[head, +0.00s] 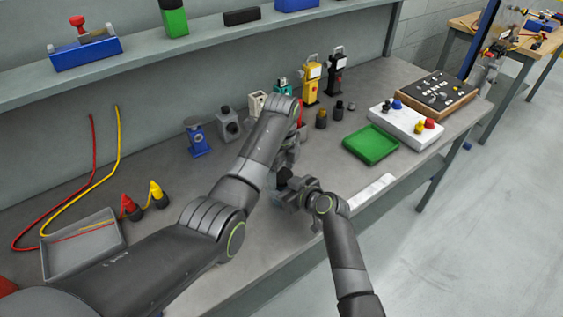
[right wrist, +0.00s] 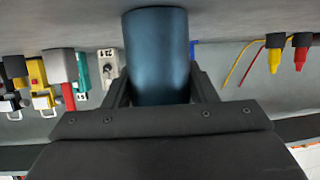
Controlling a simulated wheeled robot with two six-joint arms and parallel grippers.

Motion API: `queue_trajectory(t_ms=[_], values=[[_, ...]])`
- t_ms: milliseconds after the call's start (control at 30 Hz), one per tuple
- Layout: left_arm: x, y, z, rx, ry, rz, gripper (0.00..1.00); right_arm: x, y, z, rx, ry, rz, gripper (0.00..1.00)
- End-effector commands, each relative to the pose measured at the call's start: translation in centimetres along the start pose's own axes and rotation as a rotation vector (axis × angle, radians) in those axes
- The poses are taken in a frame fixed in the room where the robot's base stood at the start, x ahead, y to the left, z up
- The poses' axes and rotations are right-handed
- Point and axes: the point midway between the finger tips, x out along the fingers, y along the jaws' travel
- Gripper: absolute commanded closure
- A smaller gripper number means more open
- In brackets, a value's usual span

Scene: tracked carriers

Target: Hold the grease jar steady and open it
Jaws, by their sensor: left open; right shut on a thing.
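The grease jar appears as a dark blue cylinder (right wrist: 158,55) in the right wrist view, clasped between the fingers of my right gripper (right wrist: 155,88). In the head view my right gripper (head: 288,190) is near the front of the bench, shut on the jar, which is mostly hidden by the gripper and my left arm. My left gripper (head: 289,157) hangs down just above and behind it, partly hidden by its own arm; it is open and does not visibly hold anything. I cannot tell whether the lid is on or whether the left fingers touch the jar.
A green tray (head: 371,145) and a white box with coloured knobs (head: 408,128) stand to the right. Yellow (head: 311,82) and black (head: 336,72) devices stand behind. A grey tray (head: 84,262) and cables lie left. The bench's front edge is close to the right gripper.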

Motion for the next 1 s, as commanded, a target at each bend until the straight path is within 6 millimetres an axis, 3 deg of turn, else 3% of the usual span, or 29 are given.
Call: queue_trajectory(t_ms=[267,600,733,1000], values=[[0.16,0.00,-0.02,0.000,0.000,0.000,0.27,0.00,-0.01,0.03,0.000,0.000,0.000,1.00],[0.13,-0.01,-0.02,0.000,0.000,0.000,0.72,0.00,-0.01,0.03,0.001,0.000,0.000,1.00],[0.12,-0.01,-0.02,-0.029,0.000,0.000,0.72,0.00,0.00,0.03,0.001,0.000,0.000,1.00],[0.09,-0.01,-0.02,-0.269,0.000,0.000,0.72,0.00,0.00,0.03,0.000,-0.001,0.000,1.00]])
